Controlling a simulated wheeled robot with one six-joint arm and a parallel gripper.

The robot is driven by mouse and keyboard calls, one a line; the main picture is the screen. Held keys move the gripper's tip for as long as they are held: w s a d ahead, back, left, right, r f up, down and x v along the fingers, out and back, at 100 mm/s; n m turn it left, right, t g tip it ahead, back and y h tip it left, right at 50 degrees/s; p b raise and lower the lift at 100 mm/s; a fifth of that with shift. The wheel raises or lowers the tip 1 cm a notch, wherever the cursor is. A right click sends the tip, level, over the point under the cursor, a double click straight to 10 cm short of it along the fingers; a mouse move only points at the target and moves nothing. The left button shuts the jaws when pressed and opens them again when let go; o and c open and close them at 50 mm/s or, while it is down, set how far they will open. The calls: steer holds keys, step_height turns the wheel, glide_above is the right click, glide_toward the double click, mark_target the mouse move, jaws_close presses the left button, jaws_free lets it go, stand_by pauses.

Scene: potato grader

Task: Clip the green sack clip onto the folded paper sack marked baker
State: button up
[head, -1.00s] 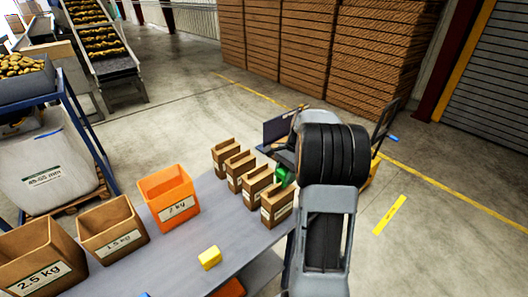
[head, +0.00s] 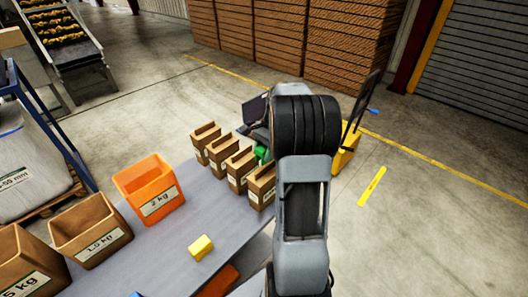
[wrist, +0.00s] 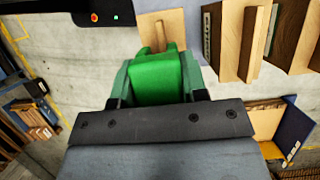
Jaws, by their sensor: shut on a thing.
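The green sack clip (wrist: 160,78) is held between the jaws of my gripper (wrist: 155,85). In the head view the clip (head: 262,155) shows partly, behind the row of sacks, with my arm hiding most of the gripper. Several folded brown paper sacks stand in a row on the grey table; the nearest sack (head: 262,187) and the one beside it (head: 240,170) are closest to the clip. In the wrist view one sack (wrist: 172,24) lies just beyond the clip, its upright fold in line with the clip's mouth. I cannot tell whether they touch.
An orange 2 kg bin (head: 150,189), a brown 1.5 kg bin (head: 91,231) and a larger bin stand left on the table (head: 165,250). A yellow block (head: 201,247) lies in front. A dark screen (head: 254,110) and a yellow cart (head: 345,150) are beyond the table.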

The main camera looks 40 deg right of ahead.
mark_target(263, 168)
steer(key=shift+f+b, duration=2.35)
steer(key=shift+f, duration=0.75)
steer(key=o, duration=1)
steer(key=v, duration=1.3)
steer(key=shift+r, duration=0.4)
